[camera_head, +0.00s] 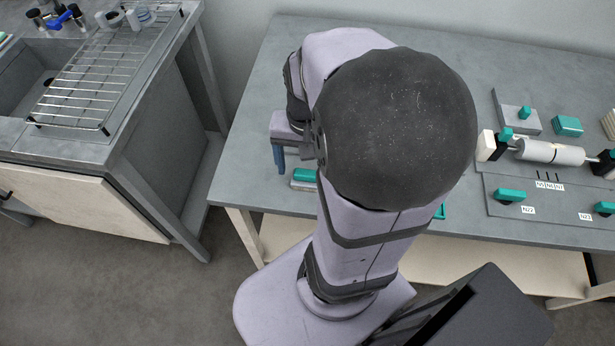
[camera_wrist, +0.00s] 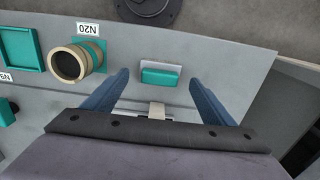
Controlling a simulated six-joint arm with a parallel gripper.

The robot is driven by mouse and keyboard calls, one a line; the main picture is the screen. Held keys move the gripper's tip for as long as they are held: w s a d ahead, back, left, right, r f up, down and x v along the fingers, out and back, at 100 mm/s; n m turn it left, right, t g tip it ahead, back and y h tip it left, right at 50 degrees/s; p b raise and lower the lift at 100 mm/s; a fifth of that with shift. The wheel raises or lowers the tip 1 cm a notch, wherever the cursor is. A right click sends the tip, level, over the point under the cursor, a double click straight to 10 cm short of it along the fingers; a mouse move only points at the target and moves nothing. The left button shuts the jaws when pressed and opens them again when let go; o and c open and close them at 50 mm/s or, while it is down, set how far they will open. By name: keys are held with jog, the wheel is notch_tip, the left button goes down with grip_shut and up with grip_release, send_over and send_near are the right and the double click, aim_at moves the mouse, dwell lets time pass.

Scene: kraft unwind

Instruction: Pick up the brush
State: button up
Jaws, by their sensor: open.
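A small block with a teal top and a pale grey edge, which looks like the brush (camera_wrist: 160,76), lies on the grey table in the wrist view. It also shows in the head view (camera_head: 304,175), just right of my gripper. My gripper (camera_head: 280,160) is mostly hidden behind my arm there, with only a bit of blue finger visible. In the wrist view my gripper (camera_wrist: 159,78) is open and empty, its blue fingers apart on either side of the block in the picture. I cannot tell the height gap. A pale piece (camera_wrist: 157,110) shows between the fingers, partly hidden.
A tan ring (camera_wrist: 67,65) on a teal holder and a teal tray (camera_wrist: 20,49) lie left in the wrist view. In the head view, a white roller (camera_head: 550,152) and teal blocks are on the table's right. A sink unit with a wire rack (camera_head: 95,95) stands left.

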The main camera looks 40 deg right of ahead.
aim_at(308, 173)
jog(key=shift+f, duration=1.55)
jog(key=c, duration=1.2)
jog(key=shift+r, duration=0.1)
notch_tip(308, 173, up, 10)
jog(key=shift+p, duration=0.45)
jog(key=shift+o, duration=0.9)
